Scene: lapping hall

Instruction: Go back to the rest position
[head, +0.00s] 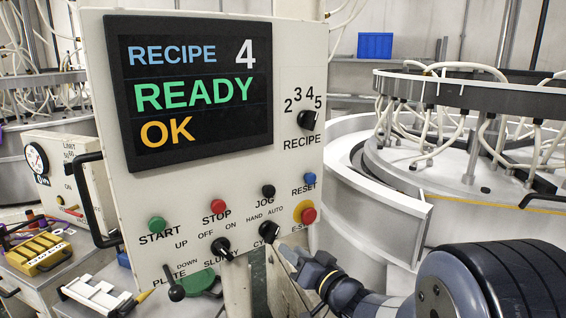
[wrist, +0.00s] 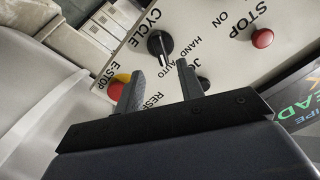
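My gripper (head: 290,253) is at the lower right of the control panel (head: 190,190), close to the black CYCLE knob (head: 269,231). In the wrist view my gripper (wrist: 158,78) has its two fingers apart with nothing between them. The CYCLE knob (wrist: 160,44) shows just beyond the fingertips, seemingly clear of them. The red E-STOP button (head: 308,214) is just above my gripper in the head view; in the wrist view the E-STOP (wrist: 117,90) is partly hidden by the left finger. The screen (head: 195,90) reads RECIPE 4, READY, OK.
The panel also carries a RECIPE dial (head: 307,119), a green START button (head: 156,225) and a PLATE lever (head: 174,286). A large round lapping machine (head: 460,190) stands at the right. A cart with yellow blocks (head: 38,253) is at the left.

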